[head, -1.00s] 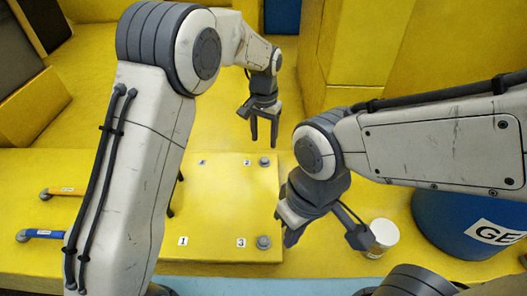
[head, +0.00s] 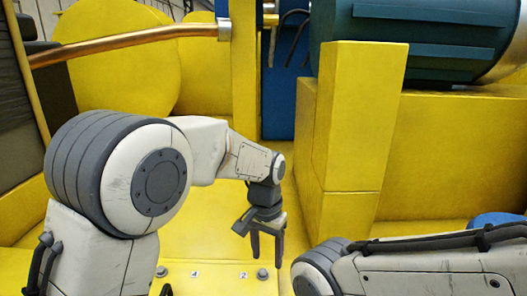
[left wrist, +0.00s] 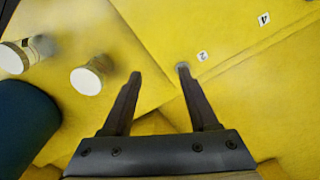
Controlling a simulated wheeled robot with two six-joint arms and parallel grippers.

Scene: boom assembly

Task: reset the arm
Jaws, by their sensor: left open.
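My left arm (head: 120,190) is grey-white with dark joints and reaches in from the left in the head view. Its gripper (head: 267,258) hangs fingers down above the far edge of a yellow panel, open, with nothing seen between the fingers. In the left wrist view the two dark fingers of the left gripper (left wrist: 159,72) are apart, with yellow surface behind them. My right arm (head: 430,268) crosses the lower right of the head view; its gripper is below the frame.
The yellow panel carries number tags 4 (head: 194,274) and 2 (head: 243,275) and grey knobs (head: 262,273). A yellow block (head: 355,120) stands right of the left gripper. A copper pipe (head: 130,45) crosses the back. White-topped cylinders (left wrist: 86,81) and a dark blue drum (left wrist: 22,125) show in the wrist view.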

